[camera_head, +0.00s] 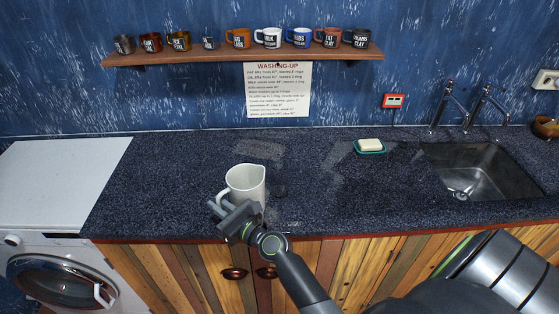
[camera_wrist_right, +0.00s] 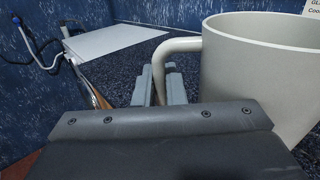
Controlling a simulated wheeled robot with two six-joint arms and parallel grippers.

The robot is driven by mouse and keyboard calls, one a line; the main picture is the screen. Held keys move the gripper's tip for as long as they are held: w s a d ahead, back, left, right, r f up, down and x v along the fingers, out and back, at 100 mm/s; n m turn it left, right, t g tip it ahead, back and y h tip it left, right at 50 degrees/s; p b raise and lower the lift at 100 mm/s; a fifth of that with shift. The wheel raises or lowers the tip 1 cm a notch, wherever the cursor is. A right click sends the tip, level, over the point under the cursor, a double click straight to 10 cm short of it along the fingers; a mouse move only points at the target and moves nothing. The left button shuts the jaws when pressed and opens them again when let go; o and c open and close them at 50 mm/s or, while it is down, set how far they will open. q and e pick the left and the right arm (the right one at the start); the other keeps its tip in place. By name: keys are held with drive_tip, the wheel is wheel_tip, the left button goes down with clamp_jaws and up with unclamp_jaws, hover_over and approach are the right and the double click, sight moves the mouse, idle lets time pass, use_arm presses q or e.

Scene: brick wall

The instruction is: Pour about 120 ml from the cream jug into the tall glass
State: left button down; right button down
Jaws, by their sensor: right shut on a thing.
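The cream jug (camera_head: 246,182) is near the front of the dark counter, left of centre in the head view. It looks about upright, its handle to the left and its spout to the right. My right gripper (camera_head: 225,208) is shut on its handle. In the right wrist view the jug (camera_wrist_right: 262,75) fills the right side, and the handle passes between the fingers (camera_wrist_right: 158,85). I cannot tell whether its base touches the counter. What it holds is hidden. I cannot clearly make out a tall glass; a faint dark shape shows just right of the jug. My left gripper is out of view.
A soap dish (camera_head: 369,147) with soap stands at the back, left of the sink (camera_head: 482,172). A shelf (camera_head: 150,57) with several mugs and a washing-up notice (camera_head: 279,90) are on the wall. A washing machine (camera_head: 62,275) is at left. The counter's middle looks mostly clear.

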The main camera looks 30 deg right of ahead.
drive_tip(key=shift+h, duration=0.3)
drive_tip(key=shift+w+a+f, duration=0.5)
drive_tip(key=shift+w+a, duration=0.2)
drive_tip(key=shift+w+a+f, duration=0.5)
drive_tip(key=shift+w+a, duration=0.15)
drive_tip(key=shift+r, duration=0.1)
drive_tip(key=d+r+m+t+p, duration=0.1)
drive_tip(key=d+r+m+p, duration=0.3)
drive_tip(key=r+m, duration=0.2)
drive_tip(key=d+r+m+t+h+p, duration=0.1)
drive_tip(key=d+r+m+p, duration=0.3)
drive_tip(key=r, duration=0.4)
drive_tip(key=shift+w+d+m, duration=0.3)
drive_tip(key=shift+d+m, duration=0.3)
drive_tip(key=shift+m, duration=0.8)
drive_tip(key=shift+d+r+m+t+p, duration=0.35)
drive_tip(key=shift+d+r+m, duration=0.2)
drive_tip(key=shift+r+m, duration=0.25)
drive_tip(key=shift+d+r+m, duration=0.2)
drive_tip(key=shift+d+m, duration=0.05)
drive_tip(key=shift+m, duration=0.05)
drive_tip(key=shift+d+h, duration=0.2)
drive_tip(key=shift+h, duration=0.2)
